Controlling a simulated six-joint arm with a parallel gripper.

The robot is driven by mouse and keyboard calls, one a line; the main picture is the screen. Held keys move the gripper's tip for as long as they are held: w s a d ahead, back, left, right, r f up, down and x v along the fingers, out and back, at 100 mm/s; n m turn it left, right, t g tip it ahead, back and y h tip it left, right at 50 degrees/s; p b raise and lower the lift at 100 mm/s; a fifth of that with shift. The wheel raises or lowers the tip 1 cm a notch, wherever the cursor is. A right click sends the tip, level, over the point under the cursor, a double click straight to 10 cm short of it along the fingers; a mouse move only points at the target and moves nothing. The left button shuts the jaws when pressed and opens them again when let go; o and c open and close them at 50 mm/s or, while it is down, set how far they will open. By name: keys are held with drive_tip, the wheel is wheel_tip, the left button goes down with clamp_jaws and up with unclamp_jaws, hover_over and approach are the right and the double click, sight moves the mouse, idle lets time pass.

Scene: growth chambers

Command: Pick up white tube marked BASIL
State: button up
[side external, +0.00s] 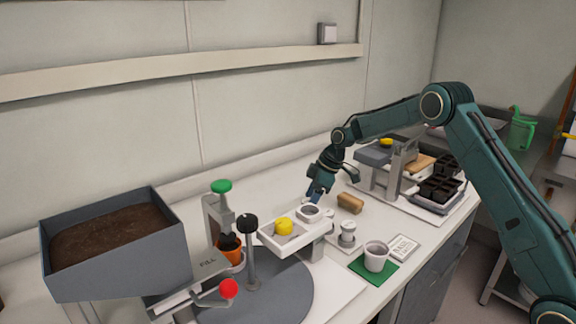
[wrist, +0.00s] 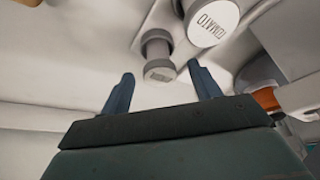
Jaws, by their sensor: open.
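My gripper (side external: 316,194) is open and points down just above the white tray (side external: 265,238), close to a round white piece (side external: 309,211) at its right end. In the wrist view the gripper's two fingers (wrist: 161,82) stand apart with nothing between the tips. Ahead of them is a small grey-white spool-shaped tube (wrist: 158,50); the marking on its end is too small to read. I cannot read BASIL on any tube. A short white tube (side external: 348,232) stands right of the tray in the side view.
A yellow ball (side external: 284,226) sits in the tray. A white cup (side external: 376,256) stands on a green mat beside a printed card (side external: 403,247). A brown block (side external: 350,203) lies behind. A soil bin (side external: 165,245) and FILL lever (side external: 205,272) are at left.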

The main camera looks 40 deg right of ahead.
drive_tip(key=shift+x, duration=1.25)
drive_tip(key=c, duration=1)
